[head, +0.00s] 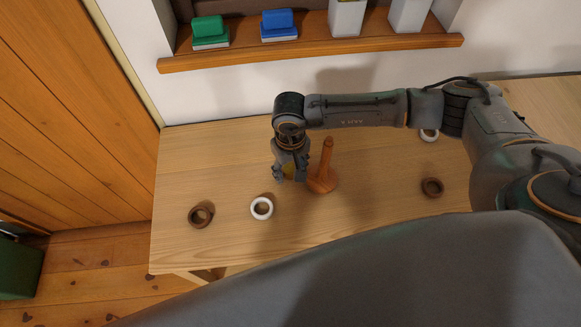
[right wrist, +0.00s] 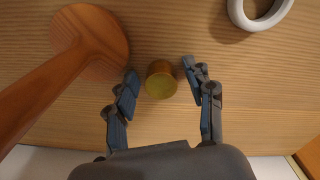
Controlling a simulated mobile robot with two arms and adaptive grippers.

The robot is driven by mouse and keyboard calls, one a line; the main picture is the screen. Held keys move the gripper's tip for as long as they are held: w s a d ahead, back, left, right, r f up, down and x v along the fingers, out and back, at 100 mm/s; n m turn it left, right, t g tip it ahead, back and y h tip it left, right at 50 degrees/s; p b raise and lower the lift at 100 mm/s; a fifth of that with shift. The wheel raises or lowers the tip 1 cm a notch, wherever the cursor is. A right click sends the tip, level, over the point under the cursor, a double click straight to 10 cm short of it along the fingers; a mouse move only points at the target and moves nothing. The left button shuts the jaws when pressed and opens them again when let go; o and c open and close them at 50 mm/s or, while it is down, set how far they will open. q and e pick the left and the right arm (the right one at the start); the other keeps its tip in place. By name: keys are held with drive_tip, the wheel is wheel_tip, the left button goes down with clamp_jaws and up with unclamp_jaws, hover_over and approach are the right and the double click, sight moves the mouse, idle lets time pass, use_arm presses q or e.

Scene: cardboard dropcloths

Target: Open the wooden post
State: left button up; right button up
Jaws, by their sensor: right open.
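The wooden post (head: 325,162) stands upright on its round base on the table, just right of my right gripper in the head view. In the right wrist view the post (right wrist: 40,97) leans across the left side, with its round base at the top left. My right gripper (head: 291,178) points down at the table with its fingers apart. A small brass-coloured round piece (right wrist: 160,80) lies between its fingertips in the right wrist view, with a gap on each side. The gripper is beside the post and does not hold it. My left gripper is not in view.
On the table (head: 365,215) lie a brown ring (head: 192,216), a white ring (head: 253,210), another brown ring (head: 424,188) and a white ring (head: 423,137) at the back right. A wooden shelf (head: 310,52) with green and blue items runs along the wall behind.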

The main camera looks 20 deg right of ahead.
sight(291, 169)
drive_tip(key=shift+r, duration=0.1)
drive_tip(key=shift+r, duration=0.2)
wheel_tip(291, 169, up, 12)
drive_tip(key=b, duration=0.2)
drive_tip(key=shift+f, duration=0.15)
